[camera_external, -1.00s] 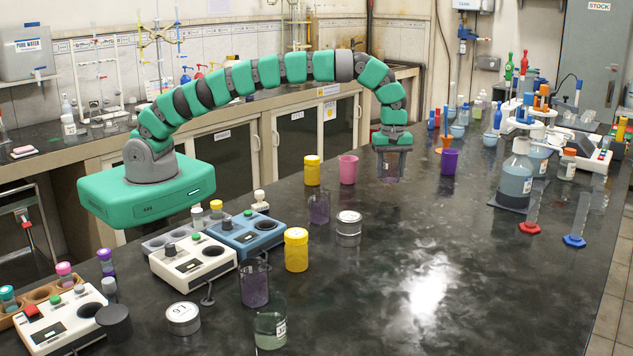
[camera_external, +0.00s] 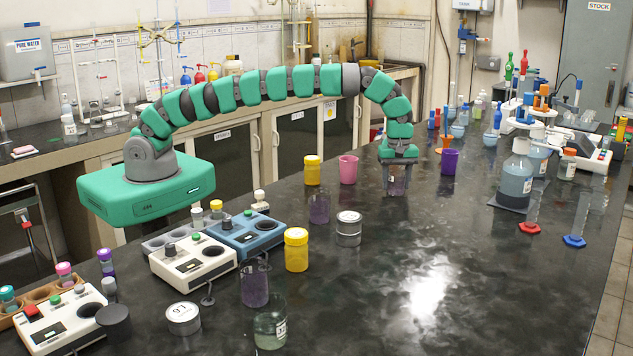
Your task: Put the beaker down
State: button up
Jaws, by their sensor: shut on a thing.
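My gripper (camera_external: 397,182) points straight down at the back middle of the dark bench (camera_external: 470,235). The beaker is upright between the fingers, low at the bench top. I cannot tell whether its base touches the surface. The fingers and the green wrist hide part of its sides and its rim.
A pink cup (camera_external: 348,169) and a yellow jar (camera_external: 312,170) stand left of my gripper. A purple cup (camera_external: 449,161) stands to the right. Another purple-tinted beaker (camera_external: 319,208) and a metal tin (camera_external: 349,228) are nearer the camera. The bench front right is clear.

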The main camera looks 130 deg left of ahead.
jog(key=o, duration=1)
jog(key=shift+f, duration=0.1)
jog(key=shift+r+p, duration=0.7)
jog(key=shift+r, duration=5.4)
